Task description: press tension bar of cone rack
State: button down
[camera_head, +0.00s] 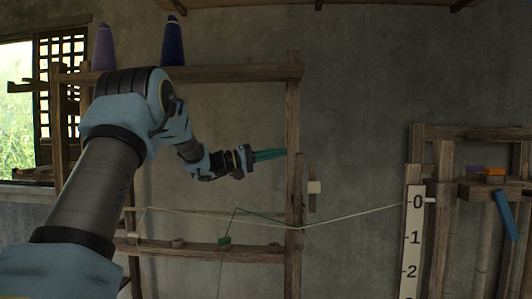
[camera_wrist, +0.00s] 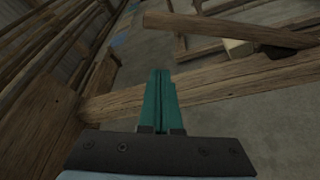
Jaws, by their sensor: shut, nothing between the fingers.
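The cone rack (camera_head: 235,74) is a wooden frame with a top beam and a right-hand post. A short upright wooden bar with a pale block (camera_head: 314,187), which looks like the tension bar, stands just right of that post. In the wrist view the short bar (camera_wrist: 200,27) lies beyond the post (camera_wrist: 215,82), with the pale block (camera_wrist: 236,47) beside it. My gripper (camera_head: 285,153) has teal fingers, shut and empty, pointing right at the post, above the block's height. The fingers (camera_wrist: 160,73) also show in the wrist view; I cannot tell whether they touch the post.
A purple cone (camera_head: 104,48) and a dark blue cone (camera_head: 173,42) stand on the top beam. Another wooden frame (camera_head: 470,133) stands at right.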

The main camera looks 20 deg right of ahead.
jog(key=p+x, duration=0.1)
jog(key=x, duration=0.3)
jog(key=shift+r, duration=0.15)
jog(key=shift+s+a+f+p, duration=0.35)
jog(key=shift+s+f, duration=0.2)
jog(key=shift+s, duration=0.25)
jog(key=shift+s+a+f+p, duration=0.3)
jog(key=shift+s+f, duration=0.25)
jog(key=shift+s, duration=0.25)
jog(key=shift+s+a+f, duration=0.1)
